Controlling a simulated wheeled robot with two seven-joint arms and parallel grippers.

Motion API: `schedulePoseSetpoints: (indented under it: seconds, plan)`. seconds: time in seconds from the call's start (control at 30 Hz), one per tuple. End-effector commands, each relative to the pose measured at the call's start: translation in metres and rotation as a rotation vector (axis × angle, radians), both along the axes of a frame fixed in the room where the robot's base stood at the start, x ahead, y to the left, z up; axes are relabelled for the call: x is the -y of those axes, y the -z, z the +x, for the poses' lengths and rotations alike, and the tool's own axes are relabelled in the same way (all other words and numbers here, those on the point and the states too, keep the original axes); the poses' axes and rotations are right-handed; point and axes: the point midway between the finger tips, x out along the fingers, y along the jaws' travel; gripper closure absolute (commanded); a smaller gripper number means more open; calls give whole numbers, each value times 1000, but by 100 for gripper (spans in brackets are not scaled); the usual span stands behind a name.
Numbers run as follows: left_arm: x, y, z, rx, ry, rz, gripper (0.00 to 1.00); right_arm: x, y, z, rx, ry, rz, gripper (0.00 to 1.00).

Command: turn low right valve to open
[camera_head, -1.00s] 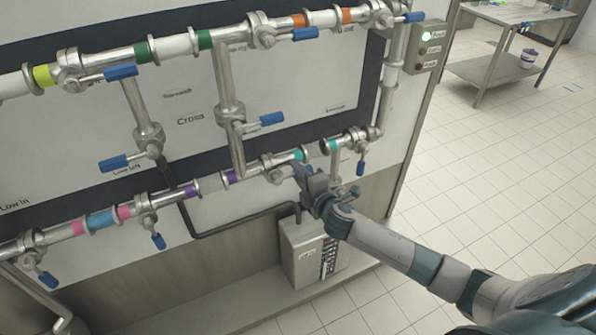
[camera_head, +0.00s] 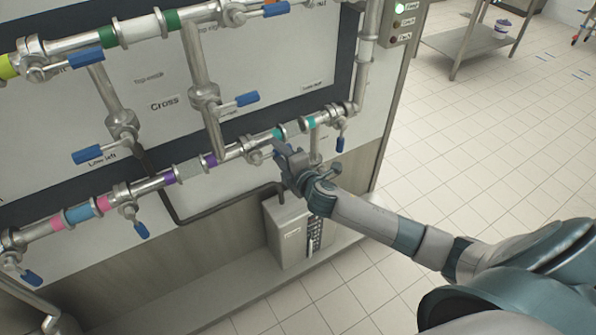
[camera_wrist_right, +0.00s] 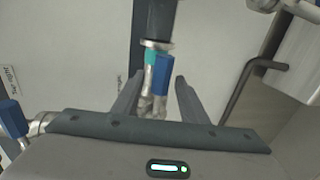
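The low right valve sits on the lower pipe at the right in the head view, and its body (camera_head: 253,149) shows just left of my right gripper (camera_head: 283,149). Its handle is mostly hidden there by the gripper. In the right wrist view a blue handle (camera_wrist_right: 162,76) stands between the two fingers of my right gripper (camera_wrist_right: 158,82), with a narrow gap on each side. The fingers are apart, and I see no clear contact. The handle's exact angle to the pipe is hard to tell. My left gripper is not in view.
Another blue-handled valve (camera_head: 340,139) hangs just right of the gripper. A cross valve handle (camera_head: 240,100) is above left. A grey box (camera_head: 288,232) stands below on a ledge. A status panel (camera_head: 405,22) with a lit green lamp is at upper right. Tiled floor (camera_head: 480,130) is clear.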

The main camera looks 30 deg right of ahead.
Motion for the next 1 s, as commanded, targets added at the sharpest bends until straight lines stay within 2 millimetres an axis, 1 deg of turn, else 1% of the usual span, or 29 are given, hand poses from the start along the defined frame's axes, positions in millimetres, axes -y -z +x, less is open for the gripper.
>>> schedulePoseSetpoints:
  seconds: [0.17,0.27,0.8,1.0]
  plan:
    - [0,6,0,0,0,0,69,1,-1,-18,-1,-1,0,61]
    - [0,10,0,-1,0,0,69,1,-3,-32,-1,-1,0,61]
    - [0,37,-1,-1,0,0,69,3,-22,-130,-2,-2,-1,61]
    - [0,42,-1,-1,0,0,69,4,-29,-155,-1,-2,0,61]
